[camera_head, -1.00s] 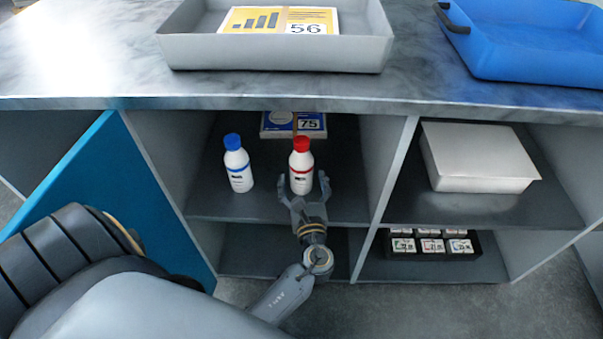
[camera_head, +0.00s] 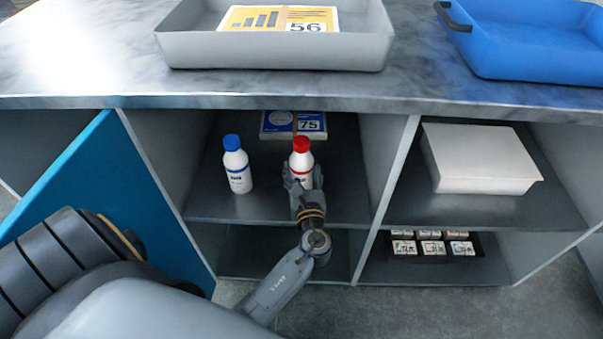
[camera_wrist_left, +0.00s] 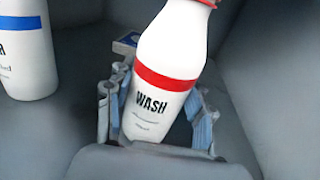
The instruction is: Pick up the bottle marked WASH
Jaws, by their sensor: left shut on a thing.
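The WASH bottle (camera_head: 301,160) is white with a red cap and a red band. It stands on the cabinet shelf, and its label reads clearly in the left wrist view (camera_wrist_left: 155,104). My left gripper (camera_head: 303,180) is shut on its lower part, with one finger on each side of the bottle in the left wrist view (camera_wrist_left: 158,112). The gripper hides the bottle's base in the head view. A white bottle with a blue cap and band (camera_head: 238,165) stands to the left on the same shelf, apart from the gripper. My right gripper is not in view.
A box marked 75 (camera_head: 310,124) lies behind the bottles. Shelf walls flank the compartment, and the countertop (camera_head: 120,84) overhangs it. A blue door panel (camera_head: 105,185) stands at left. A white lidded box (camera_head: 485,160) and several small boxes (camera_head: 432,247) are at right.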

